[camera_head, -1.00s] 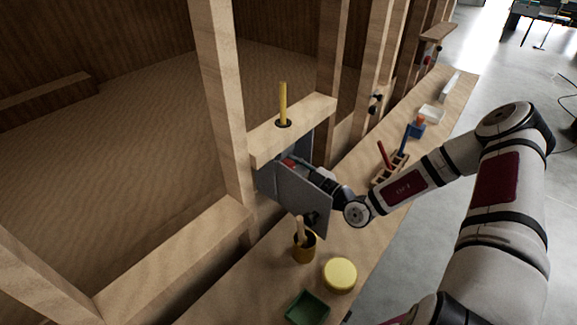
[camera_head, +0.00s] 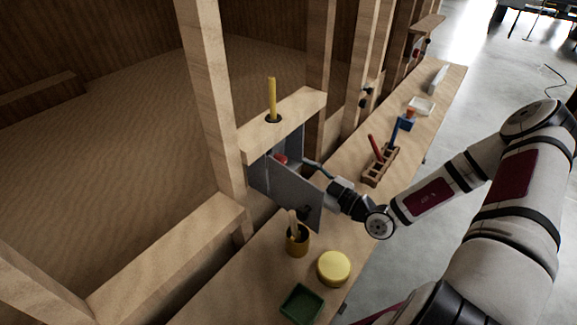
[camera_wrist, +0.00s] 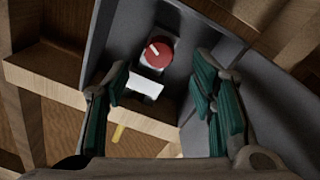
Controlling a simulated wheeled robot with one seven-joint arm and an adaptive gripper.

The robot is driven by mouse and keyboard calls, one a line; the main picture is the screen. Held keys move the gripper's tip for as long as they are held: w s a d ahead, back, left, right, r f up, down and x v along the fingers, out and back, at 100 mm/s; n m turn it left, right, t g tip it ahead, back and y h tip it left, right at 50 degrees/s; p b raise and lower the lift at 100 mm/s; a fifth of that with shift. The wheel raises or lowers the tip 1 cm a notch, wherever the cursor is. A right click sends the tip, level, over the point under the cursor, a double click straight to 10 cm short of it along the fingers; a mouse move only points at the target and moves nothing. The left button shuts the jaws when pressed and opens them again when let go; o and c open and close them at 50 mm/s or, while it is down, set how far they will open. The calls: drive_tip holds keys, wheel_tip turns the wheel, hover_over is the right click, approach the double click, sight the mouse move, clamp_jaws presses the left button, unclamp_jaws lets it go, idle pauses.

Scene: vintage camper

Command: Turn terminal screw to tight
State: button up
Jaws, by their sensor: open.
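A red round knob (camera_wrist: 156,53), which looks like the terminal screw, has a white line mark slanting on its face. It sits inside a grey box (camera_wrist: 176,22) above a small white plate (camera_wrist: 145,86). In the head view the knob (camera_head: 281,160) is a small red spot behind the box's open grey door (camera_head: 290,198). My gripper (camera_wrist: 160,80) is open and empty, with its green-padded fingers to either side of the knob in the picture. The fingers look apart from the knob. In the head view my gripper (camera_head: 312,165) is at the box's open right side.
A wooden shelf (camera_head: 290,117) with a yellow rod (camera_head: 272,98) is right above the box. On the bench stand a tool cup (camera_head: 298,242), a yellow round lid (camera_head: 334,268), a green tray (camera_head: 302,304) and a wooden rack (camera_head: 379,168). Wooden posts flank the box.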

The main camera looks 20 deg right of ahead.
drive_tip(key=shift+v, duration=1.95)
